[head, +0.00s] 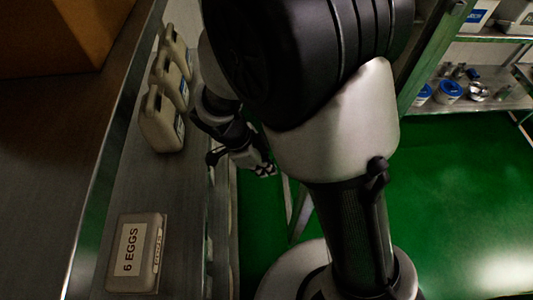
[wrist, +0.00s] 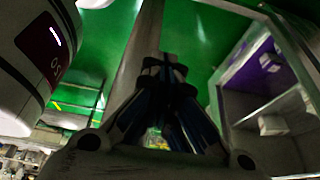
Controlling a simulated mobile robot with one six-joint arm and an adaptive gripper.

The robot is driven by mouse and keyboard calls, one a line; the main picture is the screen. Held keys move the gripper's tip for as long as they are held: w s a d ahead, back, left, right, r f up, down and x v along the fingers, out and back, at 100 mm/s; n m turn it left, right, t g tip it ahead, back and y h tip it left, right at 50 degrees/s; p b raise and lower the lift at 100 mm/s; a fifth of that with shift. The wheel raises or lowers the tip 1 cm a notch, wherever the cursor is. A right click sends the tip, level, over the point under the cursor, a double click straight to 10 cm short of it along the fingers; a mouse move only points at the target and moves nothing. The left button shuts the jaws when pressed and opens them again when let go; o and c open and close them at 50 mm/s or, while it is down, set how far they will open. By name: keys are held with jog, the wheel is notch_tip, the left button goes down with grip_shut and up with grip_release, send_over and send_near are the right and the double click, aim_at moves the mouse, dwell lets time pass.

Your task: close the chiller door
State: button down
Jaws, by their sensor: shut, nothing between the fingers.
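My gripper (head: 262,170) is shut and empty, low beside the counter's right edge in the head view. In the wrist view its closed dark fingers (wrist: 168,68) are in the middle. An open, pale-framed compartment (wrist: 262,105) with shelves and small boxes stands to the right in the wrist view, and it may be the chiller. A long grey panel or post (wrist: 146,38) runs behind my fingers. I cannot tell whether it is the chiller door, nor whether my fingers touch it. In the head view my arm hides much of this area.
A steel counter (head: 100,215) on the left holds an egg carton (head: 135,252) labelled "6 EGGS" and several beige jugs (head: 160,120). A brown box (head: 65,35) is at upper left. Shelves (head: 485,100) with tubs stand at upper right. Green floor (head: 460,210) is clear at right.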

jog(key=d+f+b, duration=0.2)
jog(key=d+f, duration=0.4)
jog(key=shift+d, duration=0.25)
jog(key=shift+d+f, duration=0.1)
